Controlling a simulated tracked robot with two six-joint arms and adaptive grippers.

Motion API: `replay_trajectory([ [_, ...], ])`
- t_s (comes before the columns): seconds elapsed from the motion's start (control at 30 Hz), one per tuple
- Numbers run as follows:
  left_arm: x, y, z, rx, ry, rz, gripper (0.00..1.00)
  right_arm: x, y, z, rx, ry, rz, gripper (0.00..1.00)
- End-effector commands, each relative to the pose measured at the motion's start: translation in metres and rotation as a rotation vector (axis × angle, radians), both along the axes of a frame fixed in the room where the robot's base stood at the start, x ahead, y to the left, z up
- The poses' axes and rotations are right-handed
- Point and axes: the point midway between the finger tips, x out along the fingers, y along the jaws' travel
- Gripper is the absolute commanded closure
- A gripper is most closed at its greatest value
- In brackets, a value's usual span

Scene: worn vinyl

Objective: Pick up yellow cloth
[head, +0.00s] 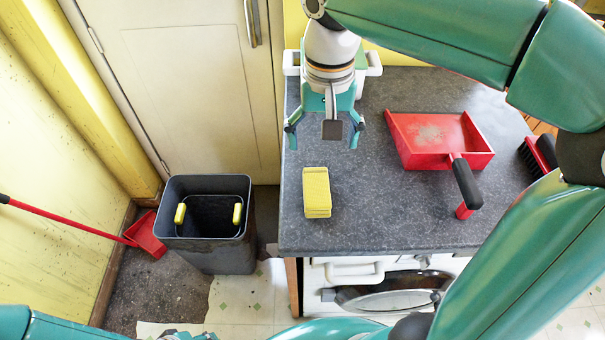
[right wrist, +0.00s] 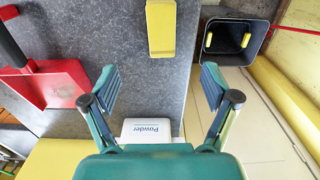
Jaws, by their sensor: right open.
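The yellow cloth (head: 317,190) is a folded, flat block lying on the dark grey counter (head: 380,220) near its left edge. It also shows at the top of the right wrist view (right wrist: 161,28). My right gripper (head: 324,138) is open and empty, pointing down over the back of the counter, behind the cloth and apart from it. In the right wrist view its spread fingers (right wrist: 160,85) have nothing between them, and the cloth lies beyond the tips. Only a sliver of what seems to be my left gripper (head: 186,335) shows at the bottom edge; its fingers are hidden.
A red dustpan (head: 430,135) with a black handle lies right of the cloth, and a brush (head: 537,155) beyond it. A white Powder box (right wrist: 147,130) stands at the back. A grey bin (head: 215,255) stands left of the counter. Counter around the cloth is clear.

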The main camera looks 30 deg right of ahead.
Motion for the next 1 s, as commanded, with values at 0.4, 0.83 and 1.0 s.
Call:
replay_trajectory([
  [0.4, 0.0, 0.0, -0.006, 0.0, 0.0, 0.0, 0.6, 0.004, 0.002, -0.077, -0.001, 0.01, 0.006, 0.14],
  [0.83, 0.0, 0.0, -0.006, 0.0, -0.001, 0.0, 0.6, 0.005, 0.001, -0.121, 0.0, 0.006, 0.006, 0.14],
  [1.0, 0.0, 0.0, -0.001, 0.0, -0.001, 0.0, 0.6, 0.01, -0.003, -0.142, -0.001, 0.011, 0.006, 0.14],
])
